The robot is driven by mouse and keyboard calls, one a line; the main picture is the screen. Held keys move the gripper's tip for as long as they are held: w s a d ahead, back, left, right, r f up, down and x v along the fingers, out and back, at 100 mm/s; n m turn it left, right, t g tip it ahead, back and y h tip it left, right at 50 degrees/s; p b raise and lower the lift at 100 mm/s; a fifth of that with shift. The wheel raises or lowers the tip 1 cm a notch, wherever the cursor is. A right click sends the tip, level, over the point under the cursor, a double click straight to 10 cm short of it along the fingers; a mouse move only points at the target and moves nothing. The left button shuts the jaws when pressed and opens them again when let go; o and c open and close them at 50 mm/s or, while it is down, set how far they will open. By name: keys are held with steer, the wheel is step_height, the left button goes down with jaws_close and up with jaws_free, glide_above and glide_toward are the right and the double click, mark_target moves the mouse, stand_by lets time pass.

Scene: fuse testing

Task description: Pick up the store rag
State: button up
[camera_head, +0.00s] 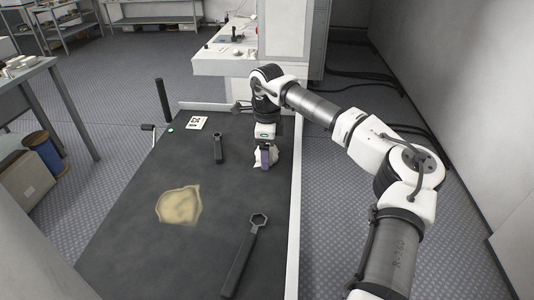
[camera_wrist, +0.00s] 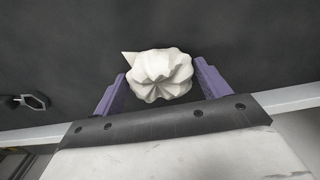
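A white, crumpled, pleated rag (camera_head: 265,159) sits on the dark tabletop (camera_head: 130,220), near its right edge. It shows bunched up in the wrist view (camera_wrist: 160,76). My gripper (camera_head: 266,155) points down over this rag. In the wrist view its two purple fingers (camera_wrist: 163,82) stand wide apart, one on each side of the rag. The rag nearly fills the space between the fingertips; I cannot tell whether they touch it. A flat yellowish cloth (camera_head: 180,205) lies farther left on the table, apart from my gripper. Neither cloth has a readable label.
A large dark wrench (camera_head: 243,256) lies near the front right, and a smaller one (camera_head: 218,149) lies left of my gripper. A white marker card (camera_head: 197,123) lies toward the back. A pale raised rim (camera_head: 296,200) runs along the right edge. The table's left part is clear.

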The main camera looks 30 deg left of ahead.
steer(key=c, duration=0.7)
steer(key=shift+o, duration=0.2)
steer(key=shift+r, duration=0.1)
step_height(320, 180, up, 20)
steer(key=b, duration=0.1)
steer(key=o, duration=0.4)
steer(key=c, duration=0.3)
steer(key=shift+f, duration=0.25)
